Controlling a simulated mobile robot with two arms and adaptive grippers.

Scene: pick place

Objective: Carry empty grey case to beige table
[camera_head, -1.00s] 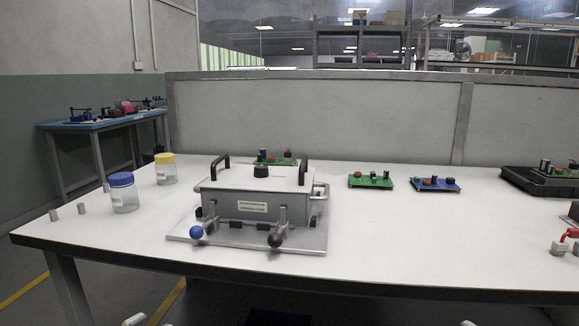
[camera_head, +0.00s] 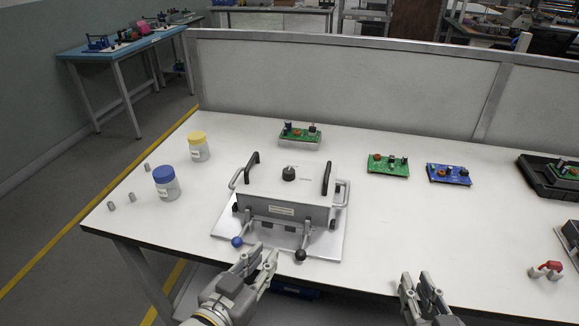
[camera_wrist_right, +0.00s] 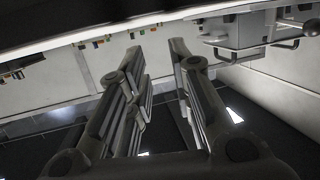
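A grey box-like case (camera_head: 287,207) with black handles, a knob on top and side rails stands on a metal base plate (camera_head: 328,243), with levers at its front; whether it is empty cannot be seen. It also shows upside down in the right wrist view (camera_wrist_right: 234,28). The white worktop (camera_head: 400,228) carries it; no table clearly beige is in view. My left gripper (camera_head: 263,257) is open and empty, low at the table's front edge, near the levers. My right gripper (camera_head: 417,281) is open and empty at the front edge, right of the case.
Jars with blue (camera_head: 163,174) and yellow (camera_head: 197,136) lids and small grey cylinders stand left. Green (camera_head: 388,167) and blue (camera_head: 449,174) boards lie at the back right. A black tray (camera_head: 536,178) holds a board at far right. A blue table (camera_head: 122,46) stands beyond.

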